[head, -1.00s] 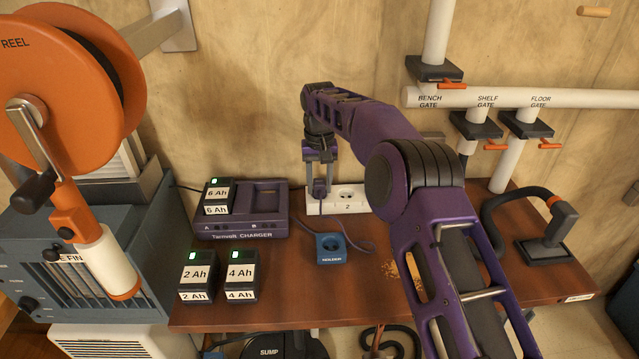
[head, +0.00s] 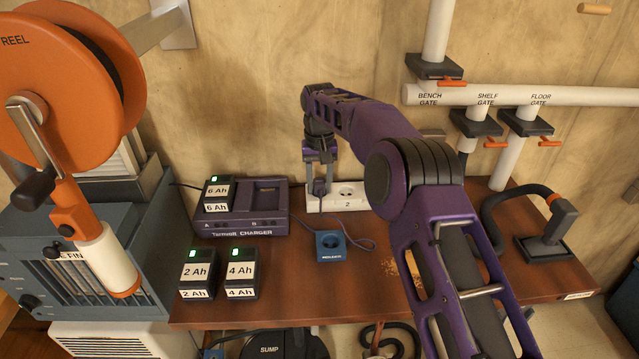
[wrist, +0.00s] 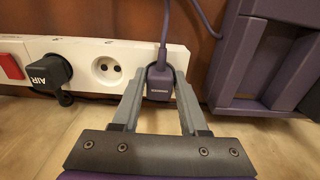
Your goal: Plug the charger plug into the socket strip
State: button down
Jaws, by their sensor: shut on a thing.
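The dark purple charger plug (wrist: 160,84) is held between the two fingers of my gripper (wrist: 160,88), which is shut on it. In the head view my gripper (head: 320,172) points down at the left end of the white socket strip (head: 361,204). The strip also shows in the wrist view (wrist: 105,86), where the plug is over its right end, beside an empty round outlet (wrist: 107,71). The outlet under the plug is hidden, and I cannot tell how deep the plug sits. Its cable (wrist: 166,22) runs off the plug.
A black plug marked AIR (wrist: 50,73) and a red switch (wrist: 10,67) occupy the strip's other end. The purple charger (head: 243,222) stands to the left. A blue block (head: 331,246) sits in front, with cable around it. Battery packs (head: 241,272) stand front left.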

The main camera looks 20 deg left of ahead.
aim_at(319, 183)
jog(key=shift+f, duration=0.2)
dwell(0.3)
dwell(0.4)
grip_release()
jog(key=shift+r, duration=0.15)
jog(key=shift+r, duration=0.1)
jog(key=shift+r, duration=3.4)
